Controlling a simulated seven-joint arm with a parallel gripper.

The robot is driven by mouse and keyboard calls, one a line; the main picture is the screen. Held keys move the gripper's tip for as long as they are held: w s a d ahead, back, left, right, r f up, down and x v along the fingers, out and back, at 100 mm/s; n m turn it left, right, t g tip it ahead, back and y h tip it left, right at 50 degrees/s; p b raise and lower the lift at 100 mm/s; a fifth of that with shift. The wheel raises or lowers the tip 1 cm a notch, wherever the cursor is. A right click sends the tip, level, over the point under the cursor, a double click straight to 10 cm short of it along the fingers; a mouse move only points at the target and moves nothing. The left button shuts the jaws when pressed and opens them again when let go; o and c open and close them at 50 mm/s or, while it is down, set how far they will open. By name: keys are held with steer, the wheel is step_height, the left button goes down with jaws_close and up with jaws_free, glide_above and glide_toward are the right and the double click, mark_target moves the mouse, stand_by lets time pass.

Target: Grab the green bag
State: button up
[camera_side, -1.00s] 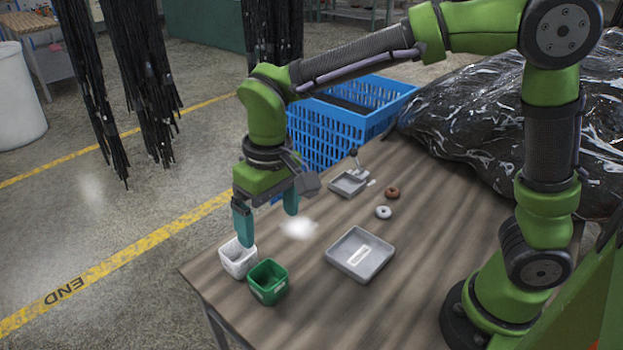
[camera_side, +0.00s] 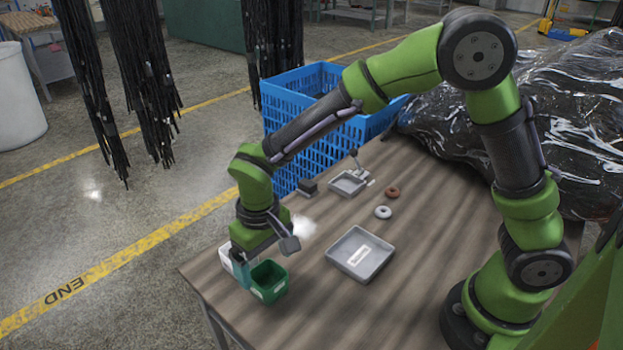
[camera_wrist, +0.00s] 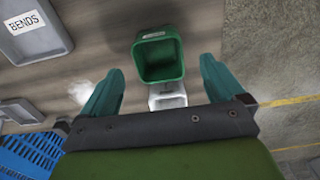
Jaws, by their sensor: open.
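The green bag of the task appears as an open-topped green container (camera_side: 269,281) with a pale label, standing at the table's near left edge. It also shows in the wrist view (camera_wrist: 160,57), upper middle, and looks empty. My gripper (camera_side: 243,272) is low beside it, on its left in the side view, partly in front of the white container (camera_side: 226,258). In the wrist view my open gripper (camera_wrist: 161,66) has its teal fingers apart, with the green container beyond and between them. Nothing is held. Whether a finger touches either container I cannot tell.
The white container also shows in the wrist view (camera_wrist: 168,97), between my fingers. A grey labelled tray (camera_side: 350,268) lies to the right. Further back are a smaller grey tray (camera_side: 347,184), two rings (camera_side: 383,212), and a blue crate (camera_side: 300,150). The table's front edge is close.

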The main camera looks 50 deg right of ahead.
mark_target(268, 276)
step_height(268, 276, down, 5)
steer(key=c, duration=1)
steer(key=shift+r, duration=0.1)
